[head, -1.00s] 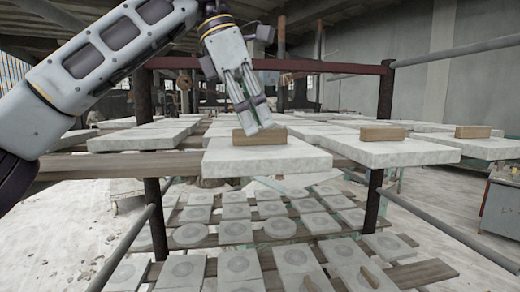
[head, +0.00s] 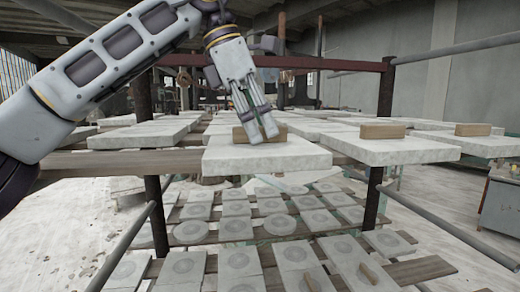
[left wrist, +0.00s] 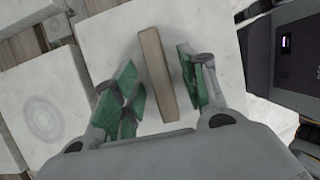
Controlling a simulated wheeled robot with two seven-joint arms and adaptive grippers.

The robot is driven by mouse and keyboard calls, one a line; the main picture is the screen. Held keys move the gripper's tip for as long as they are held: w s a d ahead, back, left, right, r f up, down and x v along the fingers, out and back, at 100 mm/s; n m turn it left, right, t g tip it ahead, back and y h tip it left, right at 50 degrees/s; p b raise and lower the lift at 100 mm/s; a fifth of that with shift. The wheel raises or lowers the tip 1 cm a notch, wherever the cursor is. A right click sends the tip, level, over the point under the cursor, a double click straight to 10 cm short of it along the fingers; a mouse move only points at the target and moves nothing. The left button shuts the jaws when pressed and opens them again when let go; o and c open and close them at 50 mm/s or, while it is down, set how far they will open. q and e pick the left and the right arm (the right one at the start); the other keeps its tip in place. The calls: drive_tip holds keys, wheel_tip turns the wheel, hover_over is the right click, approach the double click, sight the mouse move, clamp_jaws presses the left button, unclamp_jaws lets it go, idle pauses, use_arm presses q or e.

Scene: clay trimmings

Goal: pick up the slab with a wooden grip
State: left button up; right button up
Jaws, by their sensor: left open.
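A pale slab (head: 265,158) with a wooden grip (head: 243,134) on top lies at the front middle of the rack's upper level. My left gripper (head: 264,138) is over this slab and partly hides the grip. In the left wrist view the wooden grip (left wrist: 157,75) lies between the two green-padded fingers of my left gripper (left wrist: 155,80). A gap shows on each side of it, so the gripper is open and holds nothing. The slab (left wrist: 100,30) shows beneath. My right gripper is not in view.
Two more slabs with wooden grips, a nearer one (head: 385,150) and a farther one (head: 482,146), lie to the right. Plain slabs lie behind and left. A dark red rail (head: 330,66) and posts frame the rack. The lower level holds several slabs with round marks.

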use_arm(q)
clamp_jaws()
drive_tip(key=shift+r, duration=0.15)
idle(0.4)
